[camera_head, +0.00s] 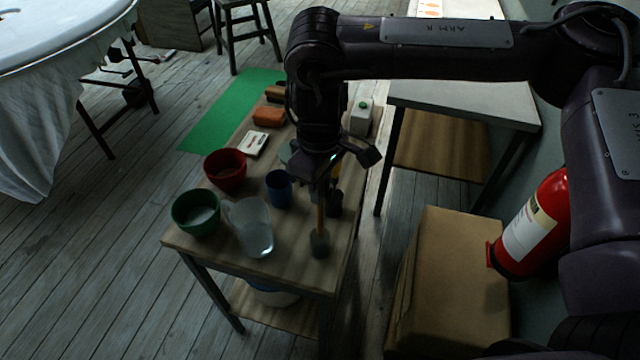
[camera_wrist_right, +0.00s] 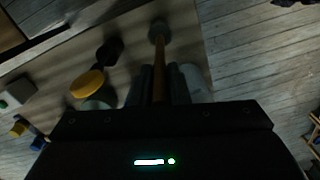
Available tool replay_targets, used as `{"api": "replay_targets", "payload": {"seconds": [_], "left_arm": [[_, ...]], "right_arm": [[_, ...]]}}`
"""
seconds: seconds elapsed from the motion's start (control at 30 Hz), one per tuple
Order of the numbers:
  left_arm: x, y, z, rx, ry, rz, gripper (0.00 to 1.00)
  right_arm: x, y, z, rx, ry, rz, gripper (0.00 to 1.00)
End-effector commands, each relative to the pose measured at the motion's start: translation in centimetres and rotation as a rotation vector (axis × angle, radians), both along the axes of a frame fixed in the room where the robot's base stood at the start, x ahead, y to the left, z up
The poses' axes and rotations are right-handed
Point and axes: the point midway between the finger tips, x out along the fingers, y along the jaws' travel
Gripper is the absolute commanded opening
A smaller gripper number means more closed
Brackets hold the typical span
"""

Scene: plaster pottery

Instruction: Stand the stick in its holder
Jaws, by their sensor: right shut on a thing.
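The stick (camera_head: 319,217) is a thin wooden rod, close to upright in the head view, with a dark grey rounded piece at its lower end. My right gripper (camera_head: 318,184) is shut on its upper part. In the right wrist view the stick (camera_wrist_right: 159,62) runs out from between the fingers (camera_wrist_right: 158,88) to that grey piece. I cannot tell whether the lower end touches the table. A dark upright object (camera_head: 335,204) stands just right of the stick, partly hidden; it may be the holder, but I cannot tell. My left gripper is not in view.
The wooden table (camera_head: 285,262) carries a clear pitcher (camera_head: 252,228), a green bowl (camera_head: 195,213), a red bowl (camera_head: 226,171) and a blue cup (camera_head: 279,188) left of the stick. A cardboard box (camera_head: 450,275) and fire extinguisher (camera_head: 533,228) are right.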

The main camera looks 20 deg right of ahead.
Motion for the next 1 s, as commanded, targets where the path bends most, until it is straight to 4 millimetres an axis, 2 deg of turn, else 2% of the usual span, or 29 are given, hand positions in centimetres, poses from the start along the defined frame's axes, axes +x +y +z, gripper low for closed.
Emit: {"api": "replay_targets", "payload": {"seconds": [0.5, 0.93, 0.97, 1.0], "left_arm": [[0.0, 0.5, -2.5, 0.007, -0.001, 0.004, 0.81], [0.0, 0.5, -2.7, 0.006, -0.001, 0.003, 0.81], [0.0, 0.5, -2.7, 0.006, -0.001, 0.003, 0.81], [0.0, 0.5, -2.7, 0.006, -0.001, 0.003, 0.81]], "right_arm": [[0.0, 0.0, -4.2, 0.001, 0.001, 0.000, 0.00], [0.1, 0.0, -4.6, 0.001, -0.001, 0.000, 0.00], [0.1, 0.0, -4.6, 0.001, -0.001, 0.000, 0.19], [0.1, 0.0, -4.6, 0.001, -0.001, 0.000, 0.24]]}}
